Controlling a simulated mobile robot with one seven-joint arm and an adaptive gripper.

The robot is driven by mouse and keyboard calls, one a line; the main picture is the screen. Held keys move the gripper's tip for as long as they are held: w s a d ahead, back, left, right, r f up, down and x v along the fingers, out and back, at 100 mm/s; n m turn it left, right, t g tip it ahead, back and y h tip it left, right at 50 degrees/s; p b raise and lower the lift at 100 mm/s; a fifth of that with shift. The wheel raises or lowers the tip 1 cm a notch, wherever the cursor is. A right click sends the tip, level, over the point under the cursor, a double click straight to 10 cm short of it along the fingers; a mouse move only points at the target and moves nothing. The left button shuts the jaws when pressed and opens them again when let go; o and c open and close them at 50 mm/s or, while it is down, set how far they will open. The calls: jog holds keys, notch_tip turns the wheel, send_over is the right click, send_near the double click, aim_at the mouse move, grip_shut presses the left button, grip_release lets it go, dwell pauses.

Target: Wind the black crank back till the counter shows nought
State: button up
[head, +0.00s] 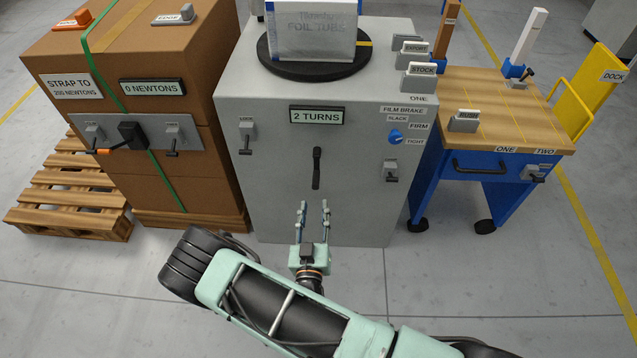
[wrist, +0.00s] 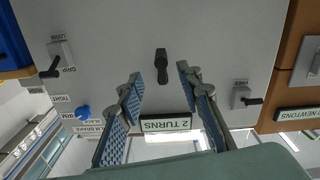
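The black crank (head: 317,168) is upright on the front of the grey cabinet (head: 270,190). The counter (head: 317,115) above it reads 2 TURNS. My gripper (head: 313,206) is open and empty, with its two fingers pointing at the cabinet front just below the crank in the head view. In the wrist view, which is upside down, the crank (wrist: 161,66) lies ahead between the spread fingertips (wrist: 159,76), with no visible contact. The counter (wrist: 166,123) also shows there between the fingers.
A small lever (head: 246,137) is left of the crank and another lever (head: 391,172) is right of it. A blue film brake knob (head: 395,136) sits above the right lever. A strapped brown box (head: 170,85) stands left, a blue cart (head: 480,165) right.

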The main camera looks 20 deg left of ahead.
aim_at(316, 184)
jog(key=b+x, duration=0.1)
jog(key=x, duration=0.8)
jog(key=shift+w+a, duration=0.2)
jog(key=shift+w, duration=0.05)
grip_shut()
